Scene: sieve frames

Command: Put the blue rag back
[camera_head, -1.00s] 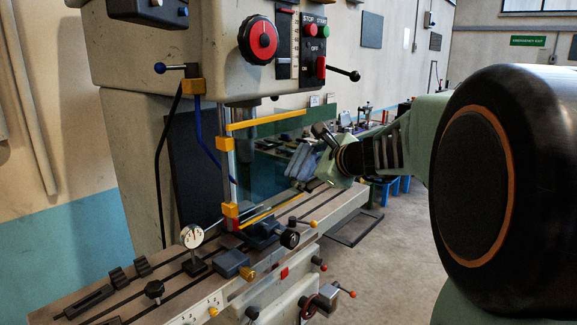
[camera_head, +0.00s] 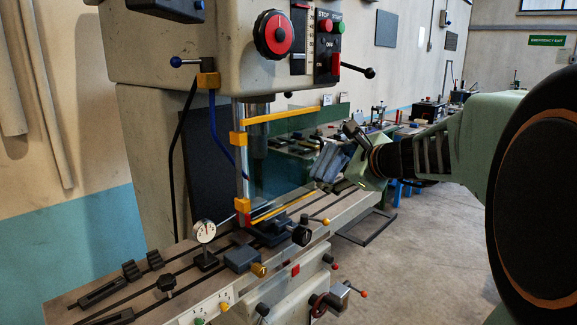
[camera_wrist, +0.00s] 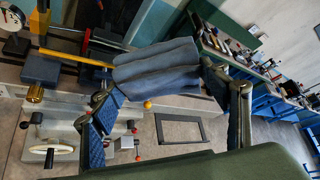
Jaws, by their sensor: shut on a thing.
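The blue rag (camera_wrist: 155,68) is a folded, ridged grey-blue cloth. In the wrist view it sits between the two fingertips of my gripper (camera_wrist: 160,92), which is shut on it. In the head view the rag (camera_head: 330,160) hangs at the end of my gripper (camera_head: 345,158), near the right end of the milling machine's table (camera_head: 352,203) and just right of the clear yellow-edged guard (camera_head: 285,155). The rag appears to be above the table, though the exact gap cannot be told.
A dial gauge (camera_head: 204,232), a dark block (camera_head: 240,259) and a vise (camera_head: 275,232) stand on the machine table. Levers stick out along its front. A green bench (camera_wrist: 222,45) with tools runs behind.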

